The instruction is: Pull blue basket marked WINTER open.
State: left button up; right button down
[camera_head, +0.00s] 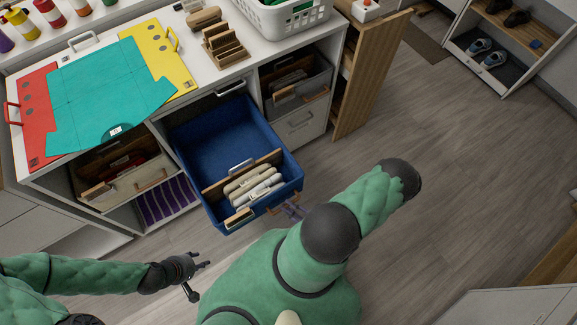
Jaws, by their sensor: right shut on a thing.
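The blue basket (215,140) stands well out of the cubby unit, tilted in the picture, its open top facing me. Its inside is mostly empty at the back. Rolled beige and white items and wooden dividers sit near its front. I cannot read any WINTER marking. My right gripper (290,209) is at the basket's front, shut on its tan handle (283,202); my own arm and body partly hide it. My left gripper (197,277) is open and empty, over the floor below and left of the basket.
The white counter (215,78) holds red, teal and yellow sheets and a white laundry basket (285,17). A tall wooden pull-out (368,75) stands open at the right. The floor (450,170) at right is clear.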

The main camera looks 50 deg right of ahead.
jog(key=c, duration=1.1)
grip_release()
jog(key=v, duration=1.2)
jog(key=shift+s+d, duration=0.1)
